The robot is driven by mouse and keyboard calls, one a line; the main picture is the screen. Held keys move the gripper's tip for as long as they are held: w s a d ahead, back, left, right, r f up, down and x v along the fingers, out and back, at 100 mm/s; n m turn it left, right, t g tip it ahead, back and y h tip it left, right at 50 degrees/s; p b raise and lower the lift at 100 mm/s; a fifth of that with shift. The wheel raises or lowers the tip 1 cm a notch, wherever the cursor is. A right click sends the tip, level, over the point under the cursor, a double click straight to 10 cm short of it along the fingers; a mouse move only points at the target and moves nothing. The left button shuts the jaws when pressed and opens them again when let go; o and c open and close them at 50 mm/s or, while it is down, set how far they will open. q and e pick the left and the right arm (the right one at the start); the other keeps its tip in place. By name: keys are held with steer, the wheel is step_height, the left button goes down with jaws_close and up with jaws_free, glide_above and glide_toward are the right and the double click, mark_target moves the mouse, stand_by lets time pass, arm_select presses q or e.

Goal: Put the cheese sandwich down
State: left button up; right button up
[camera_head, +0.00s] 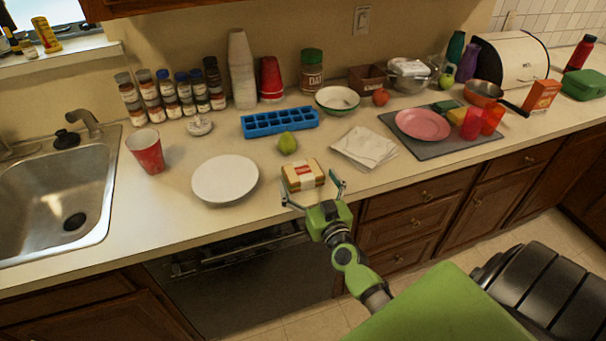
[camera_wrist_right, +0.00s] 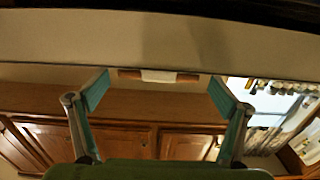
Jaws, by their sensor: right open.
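The cheese sandwich (camera_head: 303,174), with pale bread and a white wrapper band, appears to rest on the counter near its front edge, right of the white plate. My right gripper (camera_head: 312,188) is open at the counter edge, just in front of the sandwich, with its fingers spread wide to either side. In the right wrist view the sandwich (camera_wrist_right: 158,76) shows as a brown strip with a white middle, beyond and between the teal fingertips (camera_wrist_right: 158,92). I see a gap between each finger and the sandwich. My left gripper is not in view.
White napkins (camera_head: 366,147) lie to the right. A blue ice tray (camera_head: 280,122), a red cup (camera_head: 147,151) and the sink (camera_head: 50,195) are farther off. Bare counter surrounds the plate.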

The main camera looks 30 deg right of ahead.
mark_target(303, 170)
steer(key=x, duration=0.5)
steer(key=shift+s+d+f, duration=0.1)
steer(key=shift+d, duration=0.05)
steer(key=shift+s, duration=0.1)
steer(key=c, duration=1.3)
steer(key=shift+o, duration=0.2)
